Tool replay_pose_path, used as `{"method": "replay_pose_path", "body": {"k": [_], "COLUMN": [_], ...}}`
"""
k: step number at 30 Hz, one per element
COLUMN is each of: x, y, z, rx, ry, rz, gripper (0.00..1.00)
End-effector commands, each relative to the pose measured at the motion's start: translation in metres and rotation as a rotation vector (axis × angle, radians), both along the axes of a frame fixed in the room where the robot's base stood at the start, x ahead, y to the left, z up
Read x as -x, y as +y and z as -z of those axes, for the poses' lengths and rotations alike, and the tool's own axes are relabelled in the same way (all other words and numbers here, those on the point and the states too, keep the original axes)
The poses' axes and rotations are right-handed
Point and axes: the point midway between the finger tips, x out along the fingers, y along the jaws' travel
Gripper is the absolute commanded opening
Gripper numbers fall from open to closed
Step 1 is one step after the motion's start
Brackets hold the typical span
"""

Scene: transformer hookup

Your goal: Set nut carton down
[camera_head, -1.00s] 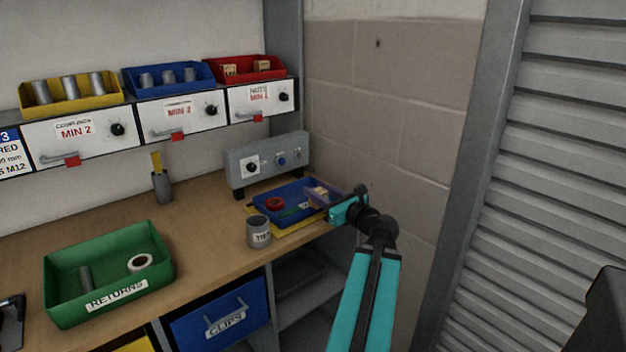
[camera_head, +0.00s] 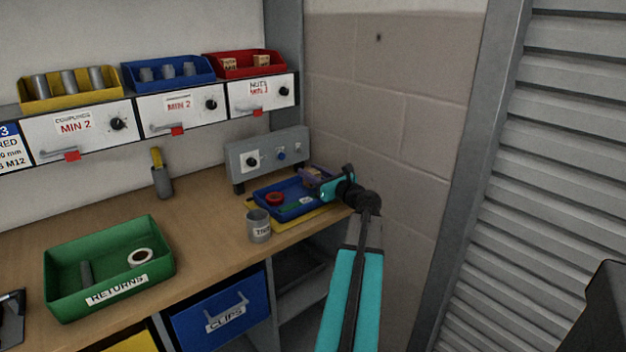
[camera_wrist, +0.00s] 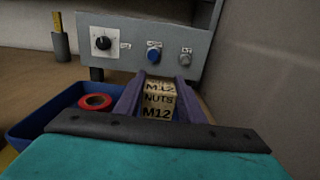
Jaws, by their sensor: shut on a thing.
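The nut carton (camera_wrist: 158,100) is a small tan box marked "M12 NUTS". In the wrist view it sits between the two purple fingers of my gripper (camera_wrist: 157,95), which is shut on it. In the head view my gripper (camera_head: 311,176) is over the right back part of the blue tray (camera_head: 300,214), in front of the grey control box. The carton is mostly hidden there by the gripper. Whether the carton touches the tray floor cannot be told.
The blue tray holds a red ring (camera_head: 274,198) and a green item, on a yellow mat. The grey control box (camera_head: 268,158) stands behind. A grey cup (camera_head: 258,226) stands in front left. A green returns bin (camera_head: 108,270) is at left. The wall is close at right.

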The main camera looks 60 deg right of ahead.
Motion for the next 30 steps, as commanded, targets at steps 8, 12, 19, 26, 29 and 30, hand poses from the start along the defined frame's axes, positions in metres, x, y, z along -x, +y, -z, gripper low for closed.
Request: {"method": "replay_pose_path", "body": {"k": [8,12,19,26,29,30], "x": [-0.004,-0.004,-0.009,-0.010,-0.010,-0.009], "y": [-0.005,-0.005,-0.012,-0.012,-0.012,-0.012], "z": [0.000,0.000,0.001,0.028,0.035,0.036], "rx": [0.000,0.000,0.000,-0.001,-0.002,-0.002], "ry": [-0.001,-0.001,-0.001,0.001,-0.001,-0.002], "rz": [0.001,0.001,0.001,0.001,0.001,0.001], "gripper": [0.08,0.08,0.08,0.08,0.08,0.08]}}
